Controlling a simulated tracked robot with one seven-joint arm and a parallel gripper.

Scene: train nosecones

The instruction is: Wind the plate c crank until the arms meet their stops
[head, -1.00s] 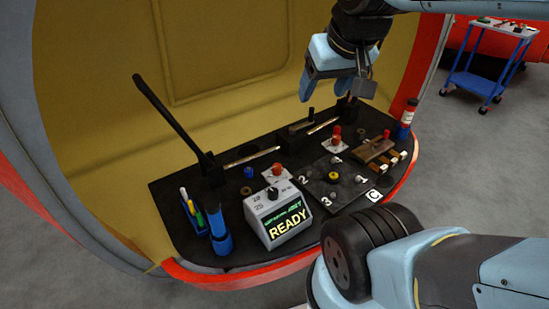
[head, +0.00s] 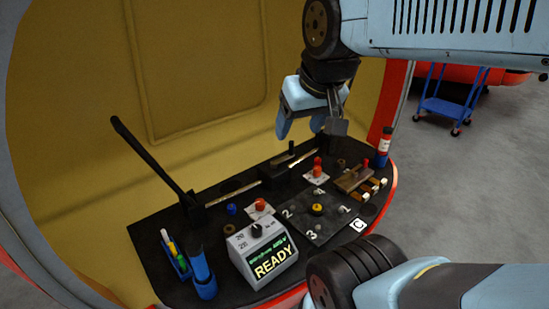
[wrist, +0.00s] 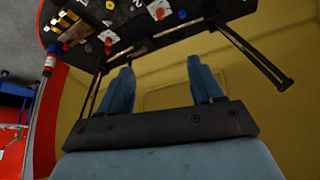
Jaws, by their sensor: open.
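I cannot tell which part is the crank. My gripper (head: 300,132) is open and empty, fingers pointing down, above the back of the console. In the wrist view my gripper (wrist: 162,68) has its blue fingers apart with nothing between them.
A box reading READY (head: 262,252) stands at the console's front. A long black lever (head: 150,158) rises at the left, near a pen holder (head: 178,262). A yellow shell wall (head: 90,110) closes the back.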

